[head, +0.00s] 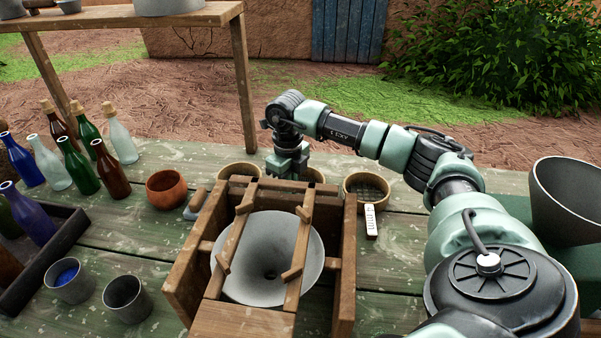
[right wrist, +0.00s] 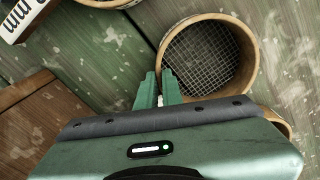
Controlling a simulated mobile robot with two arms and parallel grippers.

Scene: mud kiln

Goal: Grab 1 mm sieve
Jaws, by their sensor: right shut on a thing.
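Three round wood-rimmed sieves stand in a row behind the wooden frame: a left one (head: 229,171), a middle one (head: 318,173) and a right one (head: 367,188). The right one has a white label tag (head: 371,221); the right wrist view shows "mm" on this tag (right wrist: 27,17), its number cut off. My right gripper (head: 287,172) is at the middle sieve. In the right wrist view, its green fingers (right wrist: 158,90) are shut at the rim of a coarse-mesh sieve (right wrist: 210,55). The gripped part and any label on it are hidden. My left gripper is out of view.
The wooden frame with a grey funnel bowl (head: 250,258) stands close in front of the gripper. A clay bowl (head: 166,189), several bottles (head: 80,165) and two cups (head: 127,299) are at left. A big grey bowl (head: 570,200) is at right.

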